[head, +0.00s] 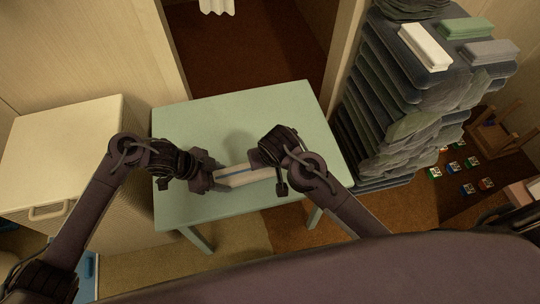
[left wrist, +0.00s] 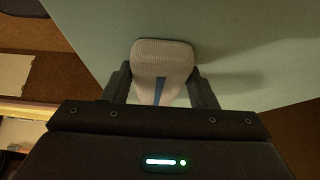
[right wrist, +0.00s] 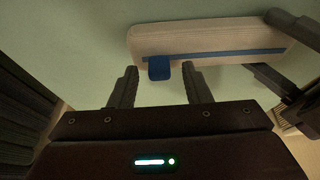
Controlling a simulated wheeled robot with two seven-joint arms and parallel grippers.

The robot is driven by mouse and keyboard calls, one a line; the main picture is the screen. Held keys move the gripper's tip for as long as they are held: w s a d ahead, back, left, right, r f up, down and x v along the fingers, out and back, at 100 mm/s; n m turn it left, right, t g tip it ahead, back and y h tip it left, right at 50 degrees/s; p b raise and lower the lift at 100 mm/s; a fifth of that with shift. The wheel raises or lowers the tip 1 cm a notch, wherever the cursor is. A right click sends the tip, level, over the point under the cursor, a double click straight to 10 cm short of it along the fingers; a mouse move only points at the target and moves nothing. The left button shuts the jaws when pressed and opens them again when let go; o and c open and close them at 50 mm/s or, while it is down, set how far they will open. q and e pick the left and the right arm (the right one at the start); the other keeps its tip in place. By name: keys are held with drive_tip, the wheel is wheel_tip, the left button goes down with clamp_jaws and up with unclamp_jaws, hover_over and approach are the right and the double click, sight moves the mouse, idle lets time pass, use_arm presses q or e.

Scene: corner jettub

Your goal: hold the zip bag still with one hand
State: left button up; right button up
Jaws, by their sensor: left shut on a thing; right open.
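The zip bag (head: 238,181) is a long pale beige pouch with a blue zip strip, lying on the green table (head: 300,105). My left gripper (head: 212,181) is shut on one end of it; in the left wrist view the bag (left wrist: 165,55) sits between the two fingers (left wrist: 162,88). In the right wrist view the bag (right wrist: 205,38) shows its blue zip line and a blue pull tab (right wrist: 159,69). My right gripper (right wrist: 160,82) is open and empty, its fingertips just short of the tab, one on either side of it. In the head view my right arm hides part of the bag.
A tall stack of folded dark cloths (head: 400,95) stands right of the table, with folded towels (head: 424,46) on top. A pale cabinet (head: 60,140) stands at the left. The table's far part is clear. Small coloured boxes (head: 468,163) lie on the floor at the right.

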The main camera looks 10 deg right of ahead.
use_arm(q)
drive_tip(key=shift+s+a+f, duration=0.15)
drive_tip(key=shift+s+f, duration=0.05)
drive_tip(key=shift+f, duration=0.05)
use_arm(e)
drive_tip(key=v, duration=1.1)
drive_tip(key=shift+s+r, duration=0.15)
drive_tip(key=shift+r, duration=0.2)
use_arm(q)
drive_tip(key=o, duration=1.3)
drive_tip(key=shift+w, duration=0.1)
drive_tip(key=shift+r, duration=0.15)
drive_tip(key=shift+w, duration=0.1)
